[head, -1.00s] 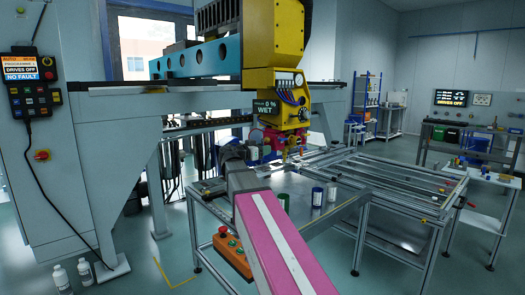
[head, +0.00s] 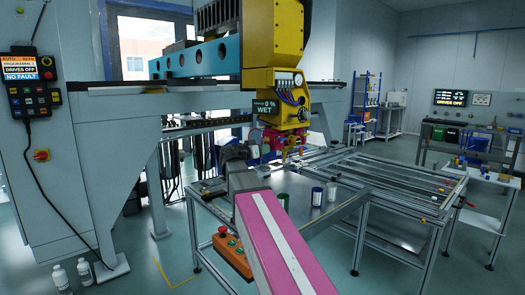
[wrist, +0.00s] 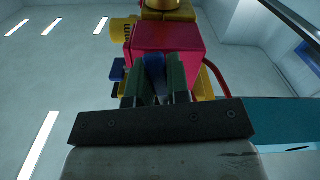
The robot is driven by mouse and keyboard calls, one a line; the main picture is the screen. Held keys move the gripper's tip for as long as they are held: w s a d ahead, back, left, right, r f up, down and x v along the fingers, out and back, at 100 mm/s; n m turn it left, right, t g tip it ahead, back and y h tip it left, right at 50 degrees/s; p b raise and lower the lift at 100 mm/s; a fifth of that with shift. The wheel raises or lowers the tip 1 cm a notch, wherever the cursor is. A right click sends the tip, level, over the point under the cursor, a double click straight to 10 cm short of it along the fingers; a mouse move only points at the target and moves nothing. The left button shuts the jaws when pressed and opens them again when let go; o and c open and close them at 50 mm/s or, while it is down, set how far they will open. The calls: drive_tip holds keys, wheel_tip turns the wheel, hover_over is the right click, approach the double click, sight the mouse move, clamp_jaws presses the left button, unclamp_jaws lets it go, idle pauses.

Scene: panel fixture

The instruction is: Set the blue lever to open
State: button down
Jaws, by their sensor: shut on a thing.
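The blue lever (wrist: 154,66) shows in the wrist view in front of a red block (wrist: 168,48). My gripper (wrist: 155,72) has its two green-sided fingers on either side of the lever and is shut on it. The lever's lower part is hidden between the fingers, and no open or shut marking is readable. In the head view my arm reaches to the red fixture (head: 292,138) under the yellow machine head (head: 274,50). The lever cannot be made out there.
A second small blue part (wrist: 117,70) sits left of my fingers. A red hose (wrist: 217,80) curves down on the right.

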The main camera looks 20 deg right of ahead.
sight(274, 141)
drive_tip(key=n, duration=0.1)
drive_tip(key=s+n, duration=0.1)
drive_tip(key=n, duration=0.2)
drive_tip(key=shift+s+d+r+n, duration=0.15)
drive_tip(key=shift+d+r+n, duration=0.1)
drive_tip(key=shift+r+n, duration=0.05)
drive_tip(key=n, duration=0.1)
drive_tip(key=r+n, duration=0.1)
drive_tip(key=n, duration=0.1)
drive_tip(key=shift+s+d+n, duration=0.15)
drive_tip(key=shift+s+n, duration=0.15)
drive_tip(key=shift+s, duration=0.1)
drive_tip(key=n, duration=0.3)
drive_tip(key=shift+s+d+r+n, duration=0.1)
drive_tip(key=shift+s+r+n, duration=0.1)
drive_tip(key=shift+r+n, duration=0.45)
drive_tip(key=shift+n, duration=0.6)
drive_tip(key=shift+r+n, duration=0.3)
drive_tip(key=shift+n, duration=0.55)
drive_tip(key=c, duration=1.1)
unclamp_jaws()
drive_tip(key=v, duration=1)
drive_tip(key=shift+s+a, duration=0.2)
drive_tip(key=shift+a, duration=0.1)
